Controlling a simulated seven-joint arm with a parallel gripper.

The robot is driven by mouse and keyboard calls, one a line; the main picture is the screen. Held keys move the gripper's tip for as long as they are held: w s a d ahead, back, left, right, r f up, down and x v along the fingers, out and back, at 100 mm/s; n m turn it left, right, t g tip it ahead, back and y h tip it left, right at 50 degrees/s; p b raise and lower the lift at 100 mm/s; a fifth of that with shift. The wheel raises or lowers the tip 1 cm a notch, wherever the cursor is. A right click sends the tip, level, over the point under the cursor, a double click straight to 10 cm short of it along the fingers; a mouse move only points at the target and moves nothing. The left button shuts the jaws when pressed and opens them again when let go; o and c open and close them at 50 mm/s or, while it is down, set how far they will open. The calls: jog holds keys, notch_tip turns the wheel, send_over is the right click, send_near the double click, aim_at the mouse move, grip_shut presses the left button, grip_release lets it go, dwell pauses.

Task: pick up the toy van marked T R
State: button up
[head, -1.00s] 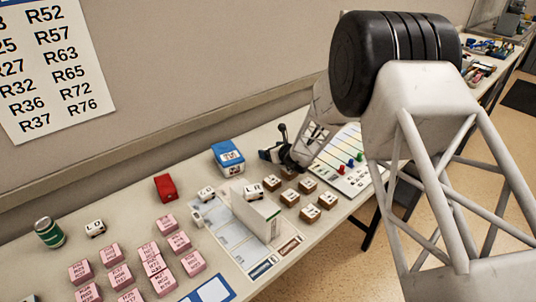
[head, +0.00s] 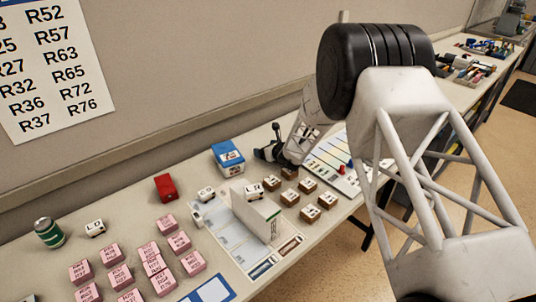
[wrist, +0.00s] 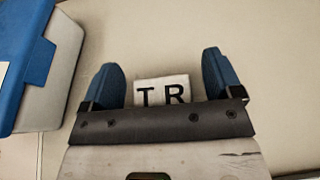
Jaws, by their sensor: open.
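The toy van marked T R (wrist: 162,91) shows in the wrist view as a small white block with dark letters. It lies between the two blue fingers of my gripper (wrist: 162,68), with a gap on each side. Its near part is hidden behind the gripper's dark front bar. My gripper is open and holds nothing. In the head view my gripper (head: 266,152) is low over the table, just right of the blue-and-white box (head: 228,157). I cannot make out the T R van in the head view.
The blue-and-white box stands left of my gripper in the wrist view (wrist: 38,75). Other small white vans (head: 95,228) (head: 207,194), brown blocks (head: 308,185), pink blocks (head: 120,275), a red object (head: 166,188), a green can (head: 49,232) and an upright panel (head: 258,216) stand on the table.

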jog(key=c, duration=1)
jog(key=shift+r, duration=0.15)
jog(key=shift+r, duration=4.85)
